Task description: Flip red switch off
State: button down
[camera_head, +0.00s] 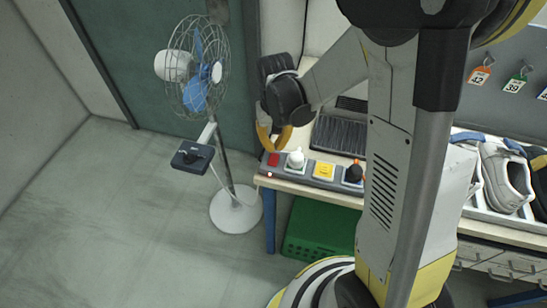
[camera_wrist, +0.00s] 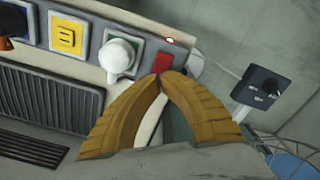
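The red switch (camera_head: 272,159) sits at the left end of the grey control panel (camera_head: 309,174) on the bench. A small red light (camera_head: 269,174) is lit beside it. In the wrist view the red switch (camera_wrist: 163,62) shows just beyond my fingertips. My gripper (camera_head: 274,147) has two curved yellow-brown fingers; in the wrist view its tips (camera_wrist: 165,75) meet, with nothing between them. The tips overlap the switch's near edge in that view; I cannot tell whether they touch it.
A white knob (camera_head: 295,159), a yellow button (camera_head: 324,171) and a black knob (camera_head: 354,173) line the panel. A standing fan (camera_head: 235,195) with a dark control box (camera_head: 192,157) is left of the bench. A green crate (camera_head: 318,225) is underneath. Shoes (camera_head: 505,178) lie at right.

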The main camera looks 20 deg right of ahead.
aim_at(275, 156)
jog(key=shift+f+b, duration=1.85)
jog(key=shift+f, duration=0.3)
dwell(1.0)
jog(key=shift+r+p, duration=2.55)
jog(key=shift+r, duration=1)
